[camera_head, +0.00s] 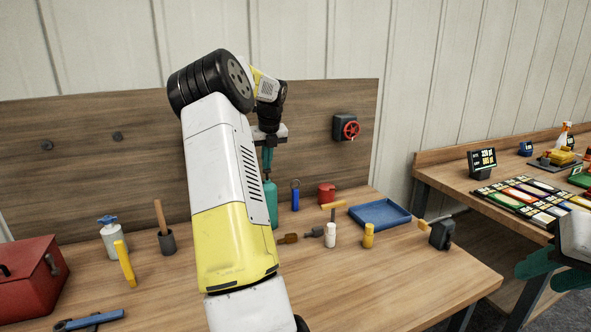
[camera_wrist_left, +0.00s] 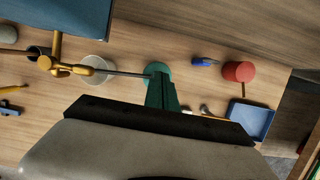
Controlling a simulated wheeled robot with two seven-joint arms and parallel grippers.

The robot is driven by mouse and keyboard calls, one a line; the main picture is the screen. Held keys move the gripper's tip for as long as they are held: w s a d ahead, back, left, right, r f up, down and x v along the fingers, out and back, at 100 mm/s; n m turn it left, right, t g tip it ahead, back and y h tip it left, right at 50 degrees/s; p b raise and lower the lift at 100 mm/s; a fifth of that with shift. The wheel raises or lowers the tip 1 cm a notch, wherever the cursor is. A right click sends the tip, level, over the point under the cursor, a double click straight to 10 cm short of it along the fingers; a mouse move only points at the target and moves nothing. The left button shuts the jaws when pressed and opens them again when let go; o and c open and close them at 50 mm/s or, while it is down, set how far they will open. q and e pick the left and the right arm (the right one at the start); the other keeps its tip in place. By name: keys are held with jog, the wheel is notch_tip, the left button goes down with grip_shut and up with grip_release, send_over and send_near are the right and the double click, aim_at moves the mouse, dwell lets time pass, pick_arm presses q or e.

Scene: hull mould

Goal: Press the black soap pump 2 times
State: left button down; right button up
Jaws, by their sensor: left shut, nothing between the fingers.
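No black pump head shows clearly in either view. A teal bottle (camera_head: 271,205) stands on the wooden bench, partly hidden by my left arm. My left gripper (camera_head: 267,170) points down right above it, shut and empty. In the left wrist view, the shut teal fingers (camera_wrist_left: 160,92) overlap the round teal bottle (camera_wrist_left: 156,69). Whether the fingertips touch the bottle's top cannot be told. My right gripper (camera_head: 553,270) is at the right edge, partly cut off; its opening cannot be told.
A white canister (camera_head: 113,240) with a blue top stands to the left by a red toolbox (camera_head: 30,280). A red cup (camera_head: 326,193), a blue tray (camera_head: 380,214) and small bottles stand to the right. A brass fitting (camera_wrist_left: 60,67) shows in the wrist view.

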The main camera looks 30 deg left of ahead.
pick_arm(q)
jog(key=shift+f, duration=0.15)
dwell(0.4)
jog(key=shift+f, duration=0.75)
jog(key=shift+r, duration=1.45)
jog(key=shift+f, duration=0.8)
jog(key=shift+r, duration=0.85)
